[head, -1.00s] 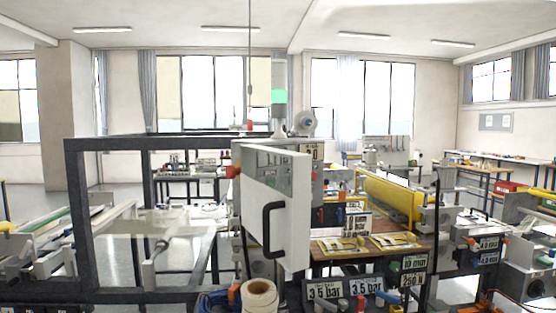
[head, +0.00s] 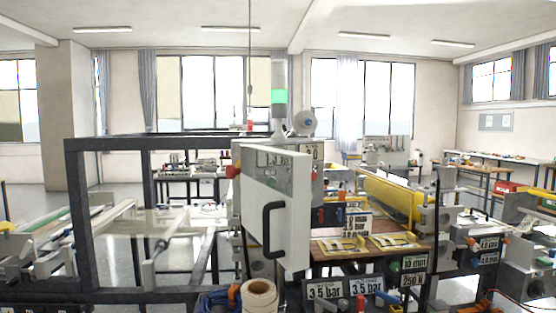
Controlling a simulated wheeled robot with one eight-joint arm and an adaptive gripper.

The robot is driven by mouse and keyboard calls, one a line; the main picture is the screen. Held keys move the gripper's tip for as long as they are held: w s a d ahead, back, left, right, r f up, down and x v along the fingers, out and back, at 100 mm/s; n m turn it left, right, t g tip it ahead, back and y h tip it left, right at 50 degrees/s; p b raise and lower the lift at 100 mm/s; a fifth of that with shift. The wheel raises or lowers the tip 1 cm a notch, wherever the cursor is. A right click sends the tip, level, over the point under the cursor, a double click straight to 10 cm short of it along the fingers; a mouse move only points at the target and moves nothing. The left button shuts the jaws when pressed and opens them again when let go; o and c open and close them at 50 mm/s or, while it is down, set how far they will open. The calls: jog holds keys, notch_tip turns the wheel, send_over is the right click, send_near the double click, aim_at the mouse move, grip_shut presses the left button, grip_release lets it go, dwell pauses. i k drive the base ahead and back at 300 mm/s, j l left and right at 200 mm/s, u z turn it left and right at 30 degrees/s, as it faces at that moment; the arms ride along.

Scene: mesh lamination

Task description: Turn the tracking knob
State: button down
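No knob in the head view can be told for certain as the tracking knob. A small red part (head: 233,172) sits at the left edge of the grey control cabinet (head: 300,162), and small red and blue parts show to the right of the cabinet. The cabinet's white door (head: 285,208) with a black bar handle (head: 270,230) stands open toward me and hides part of the cabinet front. My gripper is not in the view.
A dark machine frame (head: 72,205) stands at the left. A paper roll (head: 260,298) is at the bottom centre. Signs reading 3.5 bar (head: 325,290) stand at the front. A yellow roller guard (head: 388,195) is behind at the right. Workbenches line the right wall.

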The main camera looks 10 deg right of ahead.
aim_at(394, 266)
jog(key=z, duration=1.05)
jog(key=k+j+z, duration=0.15)
jog(key=k+j, duration=0.2)
jog(key=j, duration=0.05)
